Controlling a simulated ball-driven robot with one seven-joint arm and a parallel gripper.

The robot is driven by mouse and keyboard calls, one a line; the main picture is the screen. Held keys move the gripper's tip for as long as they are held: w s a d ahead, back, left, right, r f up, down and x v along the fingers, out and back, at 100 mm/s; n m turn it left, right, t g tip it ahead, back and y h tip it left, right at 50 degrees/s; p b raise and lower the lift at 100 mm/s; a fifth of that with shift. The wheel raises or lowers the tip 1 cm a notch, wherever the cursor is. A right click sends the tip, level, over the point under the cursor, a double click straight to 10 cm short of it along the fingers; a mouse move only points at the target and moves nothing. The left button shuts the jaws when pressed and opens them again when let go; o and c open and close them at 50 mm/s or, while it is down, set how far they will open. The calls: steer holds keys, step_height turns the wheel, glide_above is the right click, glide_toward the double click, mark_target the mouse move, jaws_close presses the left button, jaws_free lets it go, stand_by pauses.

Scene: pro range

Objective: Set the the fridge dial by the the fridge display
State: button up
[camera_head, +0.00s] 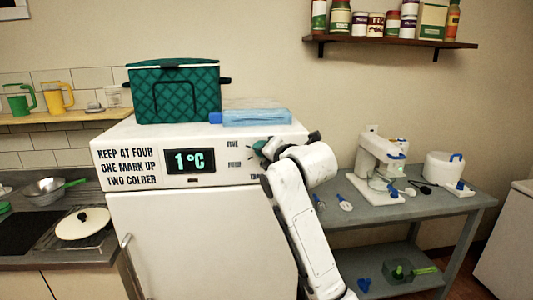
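The white fridge (205,240) stands at left of centre. Printed lettering (127,168) left of the display reads "KEEP AT FOUR / ONE MARK UP / TWO COL_ER", one letter being unclear. Dark marks (234,164) lie right of the display, beside my gripper (257,150). My gripper is at the right part of the fridge's upper front, where my wrist hides most of the dial area. A small teal piece shows at the fingertips; I cannot tell whether it is the dial or whether the fingers grip it.
A grey side table (420,208) with a white mixer (382,160) stands at right. A stove counter with a pan lid (82,222) is at left. A shelf (390,41) hangs above.

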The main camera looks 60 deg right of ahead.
steer(key=shift+f, duration=0.1)
stand_by(0.3)
steer(key=o, duration=1)
steer(key=b+v, duration=0.2)
steer(key=v, duration=0.8)
steer(key=shift+s+a, duration=0.25)
